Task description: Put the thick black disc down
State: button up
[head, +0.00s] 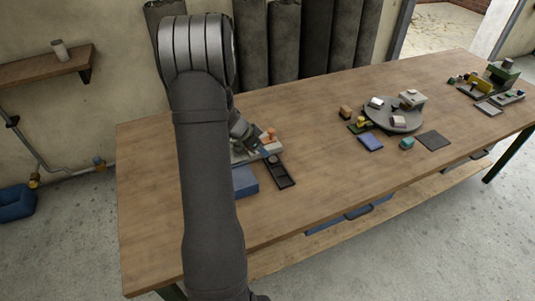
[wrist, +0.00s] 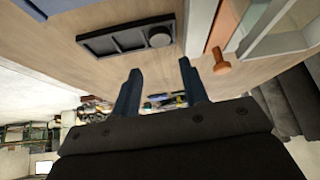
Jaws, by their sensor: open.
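A thick, dark round disc (wrist: 159,37) sits in the right end compartment of a black tray (wrist: 100,44) in the wrist view. The other compartments of the tray look empty. In the head view the disc (head: 272,159) shows small at the far end of the tray (head: 284,181), on the wooden table. My gripper (wrist: 158,80) is open, with nothing between its fingers, and its tips point toward the disc but are apart from it. In the head view my arm hides part of the area around the gripper.
An orange knob (wrist: 221,62) stands close to the right of my fingers, beside a pale glass-sided box (wrist: 268,28). A blue box (head: 245,181) lies left of the tray. A round grey stand (head: 393,118) with small objects is further right, with bare table between.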

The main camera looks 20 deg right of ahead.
aim_at(273, 159)
jog(key=v, duration=0.5)
jog(key=x, duration=1.2)
jog(key=shift+a+f, duration=0.1)
jog(key=shift+f, duration=0.35)
jog(key=shift+r, duration=0.2)
